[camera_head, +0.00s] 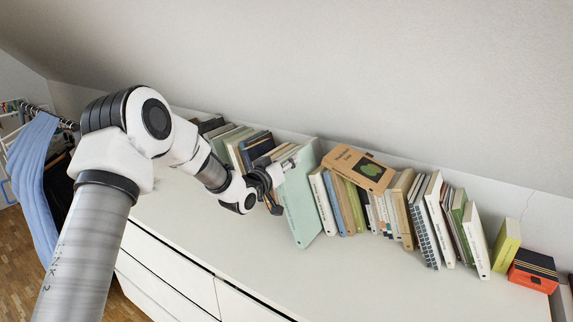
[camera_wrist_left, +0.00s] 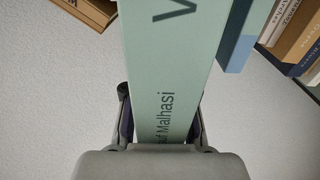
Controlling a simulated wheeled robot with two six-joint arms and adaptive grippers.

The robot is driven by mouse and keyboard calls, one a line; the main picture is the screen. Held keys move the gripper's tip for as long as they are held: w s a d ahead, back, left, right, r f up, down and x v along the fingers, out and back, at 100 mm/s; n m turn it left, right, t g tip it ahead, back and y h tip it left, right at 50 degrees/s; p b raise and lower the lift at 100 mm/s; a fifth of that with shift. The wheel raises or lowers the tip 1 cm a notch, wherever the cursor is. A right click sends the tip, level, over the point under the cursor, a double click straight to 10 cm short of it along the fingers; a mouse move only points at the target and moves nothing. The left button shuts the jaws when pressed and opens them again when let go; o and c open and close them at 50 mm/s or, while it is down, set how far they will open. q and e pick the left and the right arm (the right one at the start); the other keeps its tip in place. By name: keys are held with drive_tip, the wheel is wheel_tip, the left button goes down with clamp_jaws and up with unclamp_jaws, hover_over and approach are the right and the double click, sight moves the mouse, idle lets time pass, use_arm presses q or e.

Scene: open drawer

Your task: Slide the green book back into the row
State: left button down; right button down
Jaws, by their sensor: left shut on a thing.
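The pale green book (camera_head: 298,205) stands in the row on the white dresser top, its lower end reaching a little further forward than its neighbours. My left gripper (camera_head: 278,180) is at its left side and shut on it. In the left wrist view the green book (camera_wrist_left: 165,60) runs between the two fingers of my left gripper (camera_wrist_left: 160,120), with lettering along its face. A blue book edge (camera_wrist_left: 238,45) lies close beside it there. The fingertips are partly hidden in the head view. My right gripper is not in view.
Books stand on both sides: a dark group (camera_head: 250,148) to the left, several leaning books (camera_head: 405,205) to the right. A brown book (camera_head: 357,167) lies across the tops. The dresser top (camera_head: 330,275) in front is clear. The wall rises behind.

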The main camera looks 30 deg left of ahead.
use_arm(q)
drive_tip(key=shift+w+d+r, duration=0.1)
drive_tip(key=shift+w+d, duration=0.05)
drive_tip(key=shift+w, duration=1.3)
drive_tip(key=c, duration=0.8)
unclamp_jaws()
drive_tip(key=shift+r, duration=0.1)
drive_tip(key=shift+c, duration=0.2)
drive_tip(key=shift+s+f, duration=0.1)
drive_tip(key=shift+f, duration=0.15)
drive_tip(key=s, duration=1.2)
drive_tip(key=shift+a+r, duration=0.15)
drive_tip(key=shift+a, duration=0.25)
